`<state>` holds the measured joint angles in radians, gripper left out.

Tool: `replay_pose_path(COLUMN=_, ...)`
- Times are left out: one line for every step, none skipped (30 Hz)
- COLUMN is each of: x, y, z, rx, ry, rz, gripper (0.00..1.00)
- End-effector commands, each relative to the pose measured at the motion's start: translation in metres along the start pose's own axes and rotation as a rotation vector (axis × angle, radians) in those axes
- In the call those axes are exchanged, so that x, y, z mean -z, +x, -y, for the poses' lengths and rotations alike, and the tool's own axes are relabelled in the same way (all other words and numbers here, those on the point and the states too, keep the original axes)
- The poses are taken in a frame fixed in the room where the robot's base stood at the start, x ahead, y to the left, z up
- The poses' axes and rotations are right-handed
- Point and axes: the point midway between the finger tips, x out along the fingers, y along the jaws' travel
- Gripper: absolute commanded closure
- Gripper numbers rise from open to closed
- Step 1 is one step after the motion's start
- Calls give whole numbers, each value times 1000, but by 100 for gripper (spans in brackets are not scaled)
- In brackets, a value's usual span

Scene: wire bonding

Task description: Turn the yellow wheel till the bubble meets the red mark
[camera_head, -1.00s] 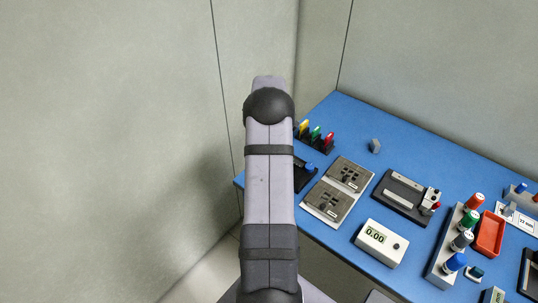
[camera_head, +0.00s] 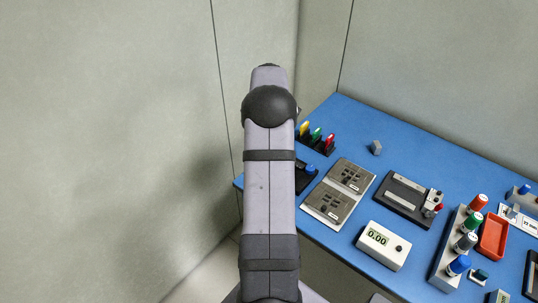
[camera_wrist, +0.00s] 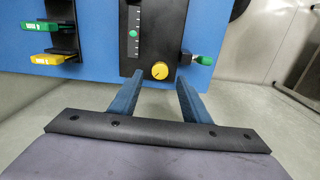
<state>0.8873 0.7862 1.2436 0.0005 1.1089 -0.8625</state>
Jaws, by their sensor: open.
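The yellow wheel (camera_wrist: 160,70) is a small round knob with a dark pointer line, on the lower part of a black panel (camera_wrist: 151,52) in the wrist view. A green dot, seemingly the bubble (camera_wrist: 133,34), shows on the panel's vertical scale (camera_wrist: 135,20). I cannot make out a red mark in the visible part, and the scale's top is cut off. My gripper (camera_wrist: 160,77) is open and empty. Its two blue fingers appear on either side of the wheel in the picture; I cannot tell whether they touch it. In the head view my arm hides the wheel.
A green-tipped lever (camera_wrist: 204,60) sticks out right of the panel. Green and yellow tabs (camera_wrist: 44,60) jut from a black rack at left. In the head view, the blue bench (camera_head: 345,115) holds a white meter (camera_head: 383,246), a red tray (camera_head: 492,235) and capped bottles (camera_head: 465,240).

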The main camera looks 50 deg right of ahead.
Motion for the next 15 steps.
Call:
replay_pose_path(x=1, y=-5, z=-1, rx=-3, ry=0, rz=-2, gripper=57)
replay_pose_path(x=1, y=-9, z=-1, rx=-3, ry=0, rz=-3, gripper=57)
replay_pose_path(x=1, y=-13, z=-1, rx=-2, ry=0, rz=-2, gripper=57)
replay_pose_path(x=1, y=-16, z=-1, rx=-2, ry=0, rz=-2, gripper=57)
replay_pose_path(x=1, y=-18, z=0, rx=-2, ry=0, rz=-2, gripper=57)
replay_pose_path(x=0, y=-20, z=0, rx=-1, ry=0, rz=-1, gripper=57)
replay_pose_path(x=0, y=-22, z=0, rx=0, ry=0, rz=-1, gripper=57)
replay_pose_path(x=0, y=-23, z=0, rx=-1, ry=0, rz=-1, gripper=57)
replay_pose_path(x=0, y=-24, z=0, rx=-1, ry=0, rz=-1, gripper=57)
replay_pose_path(x=0, y=-25, z=0, rx=-1, ry=0, rz=-1, gripper=57)
replay_pose_path(x=0, y=-25, z=0, rx=-1, ry=0, rz=-1, gripper=57)
replay_pose_path(x=0, y=-26, z=0, rx=0, ry=0, rz=-1, gripper=57)
replay_pose_path(x=0, y=-26, z=0, rx=0, ry=0, rz=-1, gripper=57)
replay_pose_path(x=0, y=-26, z=0, rx=0, ry=0, rz=-1, gripper=57)
replay_pose_path(x=0, y=-26, z=0, rx=0, ry=0, rz=-1, gripper=57)
